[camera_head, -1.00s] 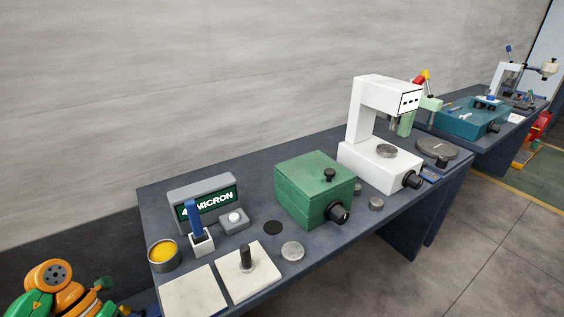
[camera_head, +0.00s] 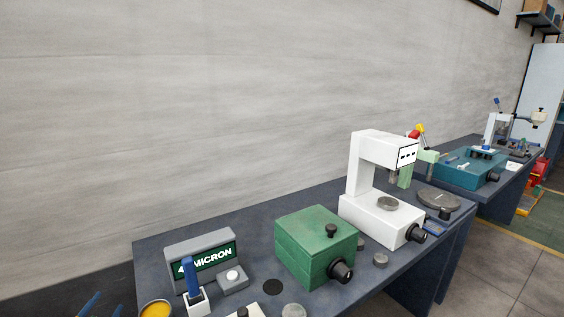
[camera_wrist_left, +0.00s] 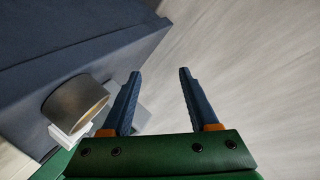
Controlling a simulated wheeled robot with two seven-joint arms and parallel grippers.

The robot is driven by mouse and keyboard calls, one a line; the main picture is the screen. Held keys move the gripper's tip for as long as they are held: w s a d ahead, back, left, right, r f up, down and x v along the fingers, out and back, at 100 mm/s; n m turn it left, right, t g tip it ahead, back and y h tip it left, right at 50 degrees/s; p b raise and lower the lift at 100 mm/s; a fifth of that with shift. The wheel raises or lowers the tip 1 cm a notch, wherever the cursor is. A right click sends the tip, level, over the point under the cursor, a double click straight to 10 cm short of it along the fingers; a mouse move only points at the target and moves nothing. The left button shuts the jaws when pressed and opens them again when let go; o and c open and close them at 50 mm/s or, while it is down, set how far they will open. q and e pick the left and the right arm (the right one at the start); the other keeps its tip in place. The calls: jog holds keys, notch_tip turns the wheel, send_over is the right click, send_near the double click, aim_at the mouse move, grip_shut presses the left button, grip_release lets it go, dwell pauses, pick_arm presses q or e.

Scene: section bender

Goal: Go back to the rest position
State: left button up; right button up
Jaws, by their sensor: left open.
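My left gripper (camera_head: 103,306) shows only as blue fingertips at the bottom left corner of the head view, left of the dark blue bench (camera_head: 150,262). In the left wrist view its two blue fingers (camera_wrist_left: 160,73) are spread apart, with nothing between them. Behind them are the pale wall and floor area and the dark bench side. My right gripper is in neither view.
A tin of yellow content (camera_head: 155,309) stands at the bench's near left end; a metal can (camera_wrist_left: 75,104) is left of the fingers in the wrist view.

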pick_arm(q)
jog(key=s+d+f+n+g+h, duration=0.1)
jog(key=s+d+f+g, duration=0.15)
jog(key=s+f, duration=0.5)
jog(key=s+d+f+g, duration=0.2)
jog(key=s+d+f, duration=0.25)
jog(key=f, duration=0.65)
jog(key=s+d+f+n+g+h, duration=0.1)
jog(key=s+d+f+g, duration=0.2)
jog(key=s+f, duration=0.45)
jog(key=s+d+f+g, duration=0.2)
jog(key=s+d+f, duration=0.1)
jog(key=s, duration=0.4)
jog(key=s+d+f+g+h, duration=0.1)
jog(key=s+d+f, duration=0.3)
jog(key=s+d, duration=0.2)
jog(key=s+d+f+n+g+h, duration=0.1)
jog(key=s+d+f+g, duration=0.1)
jog(key=s+d, duration=0.3)
jog(key=s+f, duration=0.1)
jog(key=s, duration=0.2)
jog(key=shift+s+f+g, duration=0.2)
jog(key=shift+s+g, duration=0.1)
jog(key=shift+g, duration=0.05)
